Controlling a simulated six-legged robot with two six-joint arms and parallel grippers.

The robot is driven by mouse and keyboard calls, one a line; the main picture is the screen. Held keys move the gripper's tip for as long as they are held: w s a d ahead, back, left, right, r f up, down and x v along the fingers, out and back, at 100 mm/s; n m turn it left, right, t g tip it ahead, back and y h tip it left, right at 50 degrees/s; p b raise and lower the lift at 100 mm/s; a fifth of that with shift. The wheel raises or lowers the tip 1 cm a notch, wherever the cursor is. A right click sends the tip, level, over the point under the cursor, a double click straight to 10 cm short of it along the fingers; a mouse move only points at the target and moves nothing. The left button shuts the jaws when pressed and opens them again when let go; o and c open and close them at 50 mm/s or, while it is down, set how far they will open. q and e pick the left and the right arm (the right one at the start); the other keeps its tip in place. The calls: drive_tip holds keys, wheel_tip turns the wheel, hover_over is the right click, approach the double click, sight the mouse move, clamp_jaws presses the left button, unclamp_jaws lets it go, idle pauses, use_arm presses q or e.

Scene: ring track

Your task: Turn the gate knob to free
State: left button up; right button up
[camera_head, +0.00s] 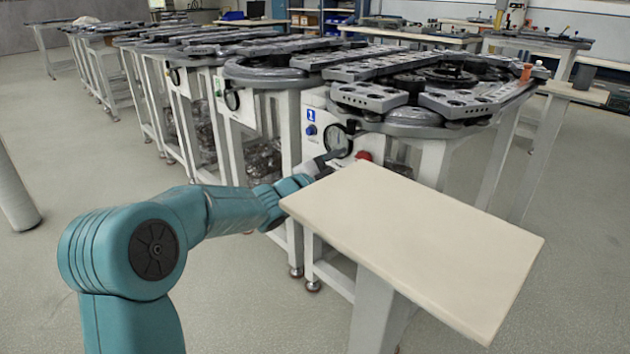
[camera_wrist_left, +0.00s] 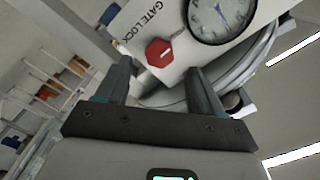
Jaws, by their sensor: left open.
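The red gate knob (camera_wrist_left: 159,53) is a hexagonal knob with a short white mark on its face. It sits on a white panel beside the words GATE LOCK (camera_wrist_left: 138,23). In the head view the red knob (camera_head: 363,155) shows on the front of the nearest station, partly hidden by the beige board. My left gripper (camera_wrist_left: 159,68) is open, with the knob just ahead of its fingertips and between them in the picture; no contact is visible. In the head view my left gripper (camera_head: 328,160) is in front of the panel, left of the knob. My right gripper is not in view.
A round gauge (camera_wrist_left: 221,14) sits beside the knob. A blue button (camera_head: 311,130) is on the panel's left part. A beige board (camera_head: 420,240) on a stand is close on the right. Grey stations with ring tracks (camera_head: 440,80) stand behind. Floor on the left is open.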

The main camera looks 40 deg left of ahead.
use_arm(q)
drive_tip(key=s+p, duration=0.1)
drive_tip(key=s, duration=1)
drive_tip(key=shift+a+p, duration=0.3)
drive_tip(key=shift+a, duration=0.1)
